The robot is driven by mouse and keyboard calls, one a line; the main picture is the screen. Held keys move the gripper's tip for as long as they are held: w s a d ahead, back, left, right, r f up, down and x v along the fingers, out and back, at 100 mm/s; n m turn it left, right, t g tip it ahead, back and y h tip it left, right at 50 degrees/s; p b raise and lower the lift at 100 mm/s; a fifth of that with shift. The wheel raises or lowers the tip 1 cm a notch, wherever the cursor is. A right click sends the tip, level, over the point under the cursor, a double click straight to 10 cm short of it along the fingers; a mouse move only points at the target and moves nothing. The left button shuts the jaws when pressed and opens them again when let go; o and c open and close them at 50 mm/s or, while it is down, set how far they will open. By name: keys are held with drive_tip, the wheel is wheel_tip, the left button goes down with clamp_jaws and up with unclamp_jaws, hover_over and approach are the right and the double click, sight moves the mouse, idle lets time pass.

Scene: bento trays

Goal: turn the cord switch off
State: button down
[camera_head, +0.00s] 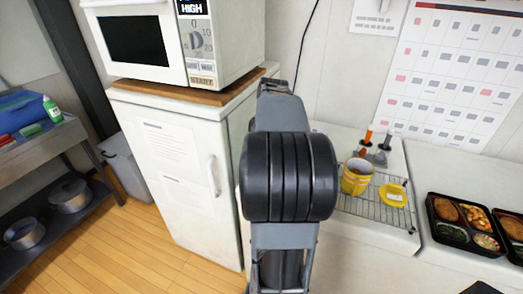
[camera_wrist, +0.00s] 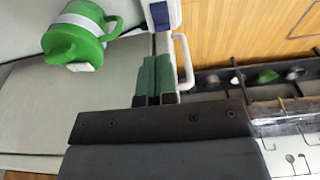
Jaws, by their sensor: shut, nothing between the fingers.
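I cannot make out a cord switch in either view. A thin black cord (camera_head: 304,50) runs down the wall in the head view, right of the microwave, and drops out of sight behind my arm. In the wrist view my gripper (camera_wrist: 154,62) shows two green-and-black fingers closed side by side, with nothing between them. A white loop-shaped handle (camera_wrist: 187,62) appears just right of the fingers; I cannot tell whether they touch. A blue-and-white object (camera_wrist: 161,14) appears beyond the fingertips. My arm hides my gripper in the head view.
A microwave (camera_head: 140,42) stands on a white cabinet (camera_head: 165,165) at left. On the right counter are a wire rack (camera_head: 372,212), a yellow mug (camera_head: 357,177), a yellow lid (camera_head: 394,195) and bento trays (camera_head: 464,240). A green-and-white jug (camera_wrist: 82,35) shows in the wrist view.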

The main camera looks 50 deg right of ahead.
drive_tip(key=a+f+m, duration=0.2)
drive_tip(key=a, duration=1.5)
drive_tip(key=s+a+f+m+t, duration=0.1)
drive_tip(key=s+a+f, duration=0.1)
drive_tip(key=a, duration=0.3)
drive_tip(key=s+a+f+m, duration=0.1)
drive_tip(key=s+a+f, duration=0.1)
drive_tip(key=a, duration=0.4)
drive_tip(key=shift+s+f+t, duration=0.35)
drive_tip(key=shift+s+t, duration=0.05)
drive_tip(key=shift+h, duration=0.3)
